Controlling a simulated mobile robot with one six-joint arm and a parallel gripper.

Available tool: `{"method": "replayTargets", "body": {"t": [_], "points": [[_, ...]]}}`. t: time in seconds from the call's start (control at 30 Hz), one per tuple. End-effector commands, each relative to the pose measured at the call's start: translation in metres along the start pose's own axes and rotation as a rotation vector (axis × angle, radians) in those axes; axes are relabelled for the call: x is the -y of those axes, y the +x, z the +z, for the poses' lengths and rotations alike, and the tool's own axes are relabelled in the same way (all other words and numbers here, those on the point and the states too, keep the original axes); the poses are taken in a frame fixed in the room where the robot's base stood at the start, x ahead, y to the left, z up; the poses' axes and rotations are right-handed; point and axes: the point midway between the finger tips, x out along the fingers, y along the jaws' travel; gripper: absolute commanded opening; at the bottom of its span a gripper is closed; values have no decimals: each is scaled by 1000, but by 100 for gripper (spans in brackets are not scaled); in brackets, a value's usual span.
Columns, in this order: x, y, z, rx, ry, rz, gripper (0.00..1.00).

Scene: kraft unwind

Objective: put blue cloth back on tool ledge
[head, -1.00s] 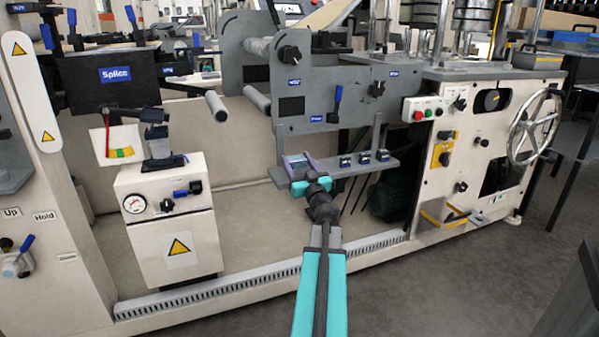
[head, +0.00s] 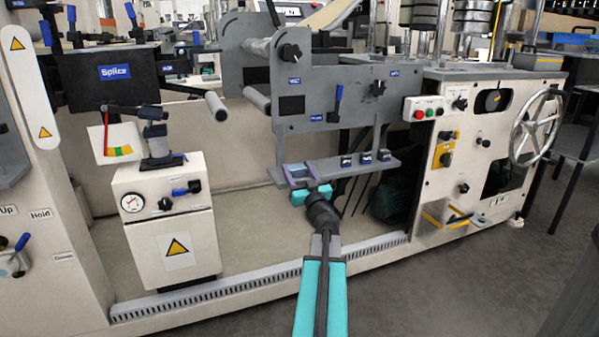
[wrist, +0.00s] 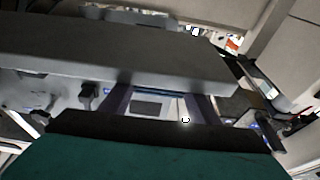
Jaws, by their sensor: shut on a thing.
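The grey tool ledge (head: 340,171) hangs below the grey machine frame. My gripper (head: 306,172) is at the ledge's left end, its two purplish fingers reaching to the ledge and standing a little apart. It is shut on the blue cloth, of which only a thin blue strip (wrist: 160,91) shows between the fingers in the wrist view. In that view the grey ledge (wrist: 90,65) crosses in front and hides the fingertips (wrist: 160,84). I cannot tell whether the cloth touches the ledge.
Several small dark blocks with blue labels (head: 365,158) stand on the ledge right of my gripper. The frame's uprights (head: 376,138) rise behind them. A white cabinet with a gauge (head: 165,235) stands to the left, with open floor between.

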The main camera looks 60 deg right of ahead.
Motion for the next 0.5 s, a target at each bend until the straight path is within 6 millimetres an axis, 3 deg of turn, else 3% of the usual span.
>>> {"method": "replayTargets", "body": {"t": [0.5], "points": [[0, -2, 6, 2, 1, 1, 27]]}}
